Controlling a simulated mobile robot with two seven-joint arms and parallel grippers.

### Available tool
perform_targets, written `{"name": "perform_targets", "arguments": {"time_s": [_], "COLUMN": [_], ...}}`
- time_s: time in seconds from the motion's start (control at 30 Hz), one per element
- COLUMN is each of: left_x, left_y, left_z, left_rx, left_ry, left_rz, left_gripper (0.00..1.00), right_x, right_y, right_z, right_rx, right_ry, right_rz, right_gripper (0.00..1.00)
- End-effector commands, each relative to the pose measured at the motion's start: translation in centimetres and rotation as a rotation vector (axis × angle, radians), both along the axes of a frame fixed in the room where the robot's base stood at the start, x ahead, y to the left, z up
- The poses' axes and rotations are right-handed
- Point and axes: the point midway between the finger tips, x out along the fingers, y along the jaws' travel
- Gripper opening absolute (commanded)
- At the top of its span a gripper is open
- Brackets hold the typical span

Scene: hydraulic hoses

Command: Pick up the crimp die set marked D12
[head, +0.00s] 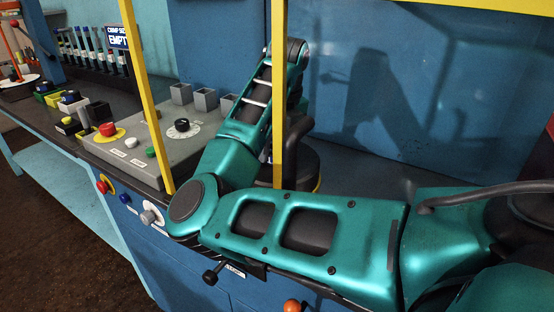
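A dark rack (92,52) at the back left holds a row of upright dark pieces with pale labels and coloured tops. They may be die sets, but the labels are too small to read, so I cannot tell which is marked D12. My teal arm (310,235) comes in from the right, bends at the left and rises toward the blue wall. No gripper fingers show at its upper end, which is partly behind a yellow post. My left gripper is not in view.
A display (117,37) reads "EMPTY". A grey control box (165,140) with a red button, a green button and a black dial stands on the bench. Yellow posts (145,95) frame the machine. Small blocks (70,103) crowd the bench at left.

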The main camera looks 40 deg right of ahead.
Motion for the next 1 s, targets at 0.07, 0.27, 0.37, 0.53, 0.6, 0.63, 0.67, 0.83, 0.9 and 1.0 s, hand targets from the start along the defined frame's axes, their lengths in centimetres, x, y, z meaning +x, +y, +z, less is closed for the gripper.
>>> {"name": "perform_targets", "arguments": {"time_s": [0.07, 0.27, 0.37, 0.53, 0.6, 0.63, 0.67, 0.83, 0.9, 1.0], "left_x": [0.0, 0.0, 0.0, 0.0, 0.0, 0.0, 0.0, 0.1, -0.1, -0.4], "left_y": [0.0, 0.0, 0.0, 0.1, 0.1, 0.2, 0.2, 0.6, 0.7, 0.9], "left_z": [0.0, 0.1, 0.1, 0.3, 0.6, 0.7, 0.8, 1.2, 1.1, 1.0], "left_rx": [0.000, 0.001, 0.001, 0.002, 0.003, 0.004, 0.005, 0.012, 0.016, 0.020], "left_ry": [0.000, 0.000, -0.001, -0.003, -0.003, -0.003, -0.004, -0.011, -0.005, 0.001], "left_rz": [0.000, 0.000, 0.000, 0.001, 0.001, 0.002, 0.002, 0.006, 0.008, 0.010], "left_gripper": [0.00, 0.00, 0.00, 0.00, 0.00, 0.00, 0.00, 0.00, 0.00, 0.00], "right_x": [0.1, 0.1, 0.1, 0.1, 0.1, 0.1, 0.1, 0.1, 0.1, 0.1], "right_y": [0.0, 0.0, 0.0, 0.0, 0.0, 0.0, 0.0, 0.0, 0.0, 0.0], "right_z": [0.2, 0.4, 0.9, 2.8, 4.0, 4.6, 5.2, 9.0, 10.7, 13.1], "right_rx": [-0.001, -0.001, -0.002, -0.002, -0.002, -0.001, -0.002, -0.001, -0.001, -0.001], "right_ry": [-0.004, -0.004, -0.005, -0.007, -0.008, -0.009, -0.009, -0.010, -0.010, -0.009], "right_rz": [0.000, 0.000, 0.001, 0.000, 0.000, 0.000, 0.000, 0.000, 0.001, 0.002], "right_gripper": [0.10, 0.10, 0.10, 0.10, 0.10, 0.10, 0.10, 0.10, 0.10, 0.10]}}
